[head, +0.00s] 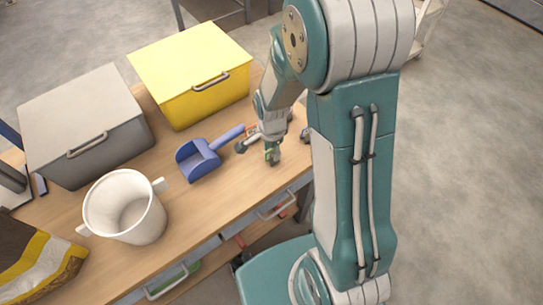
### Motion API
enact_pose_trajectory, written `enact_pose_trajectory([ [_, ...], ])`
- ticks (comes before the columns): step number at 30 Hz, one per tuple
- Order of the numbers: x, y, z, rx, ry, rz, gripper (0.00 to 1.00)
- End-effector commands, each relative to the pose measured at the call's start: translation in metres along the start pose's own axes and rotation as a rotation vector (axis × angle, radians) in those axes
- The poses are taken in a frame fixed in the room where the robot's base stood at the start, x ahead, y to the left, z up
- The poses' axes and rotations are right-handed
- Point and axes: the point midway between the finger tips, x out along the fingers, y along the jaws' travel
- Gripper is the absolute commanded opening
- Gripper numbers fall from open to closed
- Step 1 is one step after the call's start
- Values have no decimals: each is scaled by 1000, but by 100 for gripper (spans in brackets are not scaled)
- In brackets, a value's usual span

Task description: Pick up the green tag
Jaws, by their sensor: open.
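My gripper (257,151) is open and points down over the right part of the wooden workbench, just right of the blue scoop. A small green patch (271,150) shows at its right fingertip. It may be the green tag, but it is too small to tell it from the gripper's own parts. I cannot tell whether the fingers touch it or stand around it. No other green tag shows clearly on the bench top.
A blue scoop (198,160) lies left of my gripper, its handle reaching close to it. A yellow lidded box (190,75) and a grey one (85,125) stand behind. A white bucket (125,207) and a yellow-brown bag (40,265) stand left. The bench front (235,205) has drawers.

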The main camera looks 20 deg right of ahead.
Motion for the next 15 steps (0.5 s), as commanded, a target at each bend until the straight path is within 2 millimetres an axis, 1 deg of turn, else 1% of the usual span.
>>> enact_pose_trajectory([
  [6,0,0,0,0,0,-2,49],
  [8,0,0,0,0,0,-2,22],
  [9,0,0,0,0,0,-2,4],
  [10,0,0,0,0,0,-1,0],
  [15,0,0,0,0,0,-1,0],
])
